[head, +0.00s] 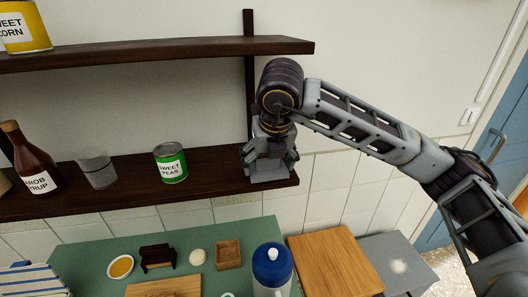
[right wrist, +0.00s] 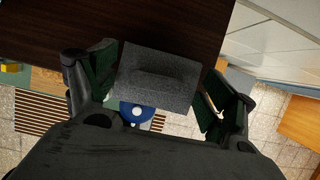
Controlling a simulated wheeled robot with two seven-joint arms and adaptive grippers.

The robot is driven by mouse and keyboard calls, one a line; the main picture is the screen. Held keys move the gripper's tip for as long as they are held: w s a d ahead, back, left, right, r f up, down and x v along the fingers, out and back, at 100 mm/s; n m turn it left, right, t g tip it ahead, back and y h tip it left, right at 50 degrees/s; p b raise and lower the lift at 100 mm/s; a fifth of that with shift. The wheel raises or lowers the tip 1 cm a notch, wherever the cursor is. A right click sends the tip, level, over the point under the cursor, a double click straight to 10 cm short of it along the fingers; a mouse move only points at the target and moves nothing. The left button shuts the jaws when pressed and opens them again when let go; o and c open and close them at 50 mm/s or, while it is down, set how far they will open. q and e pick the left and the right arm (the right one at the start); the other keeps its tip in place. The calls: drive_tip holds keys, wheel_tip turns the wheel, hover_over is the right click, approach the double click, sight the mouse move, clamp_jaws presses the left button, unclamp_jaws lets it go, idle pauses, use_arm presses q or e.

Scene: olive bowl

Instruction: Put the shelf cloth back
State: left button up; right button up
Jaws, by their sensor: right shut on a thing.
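The grey shelf cloth (head: 268,174) is a folded, block-like piece at the right end of the lower dark wooden shelf (head: 215,168). My right gripper (head: 268,160) points down over that shelf end and is shut on the cloth. In the right wrist view the speckled grey cloth (right wrist: 158,75) lies between the two fingers of my right gripper (right wrist: 160,95), with the dark shelf (right wrist: 170,20) behind it. I cannot tell whether the cloth touches the shelf board. My left gripper is not in view.
A green sweet peas can (head: 170,163), a grey cup (head: 98,170) and a brown syrup bottle (head: 32,160) stand on the lower shelf. The upper shelf (head: 160,50) is overhead. Below is a green counter with a blue-lidded canister (head: 271,268). The shelf between can and gripper is clear.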

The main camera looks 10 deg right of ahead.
drive_tip(key=shift+w, duration=0.75)
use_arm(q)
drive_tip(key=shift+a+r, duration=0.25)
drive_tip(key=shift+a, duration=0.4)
use_arm(e)
drive_tip(key=shift+w, duration=0.1)
drive_tip(key=shift+w+p, duration=0.65)
drive_tip(key=shift+w, duration=0.95)
drive_tip(key=shift+w+f, duration=0.15)
drive_tip(key=shift+f, duration=0.05)
drive_tip(key=shift+f+p, duration=0.3)
drive_tip(key=shift+f, duration=0.15)
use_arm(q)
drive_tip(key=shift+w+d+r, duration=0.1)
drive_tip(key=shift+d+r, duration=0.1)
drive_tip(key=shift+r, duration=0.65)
use_arm(e)
drive_tip(key=shift+f, duration=0.1)
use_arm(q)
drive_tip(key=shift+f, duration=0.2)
use_arm(e)
drive_tip(key=shift+f, duration=0.15)
